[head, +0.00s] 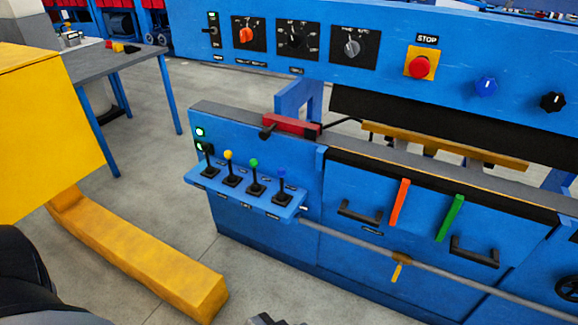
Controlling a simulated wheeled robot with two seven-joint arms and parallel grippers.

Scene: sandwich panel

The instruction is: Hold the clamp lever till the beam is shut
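A row of small levers stands on a blue shelf (245,194) at the front of the blue machine. Their knobs are black (208,147), yellow (228,154), green (254,162) and blue (281,173). Their labels are too small to read, so I cannot tell which is the clamp lever. All look roughly upright. A dark beam (430,125) runs under the upper blue panel, with a visible gap above the lower bed. Neither gripper shows clearly. A small dark grey piece at the bottom edge may be mine. No gripper touches a lever.
The upper panel has dials and a red STOP button (421,65). Orange (400,202) and green (450,217) handles sit at right, above a long grey rail (400,265). A yellow block and bar (140,258) occupy the left. Grey floor between is clear.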

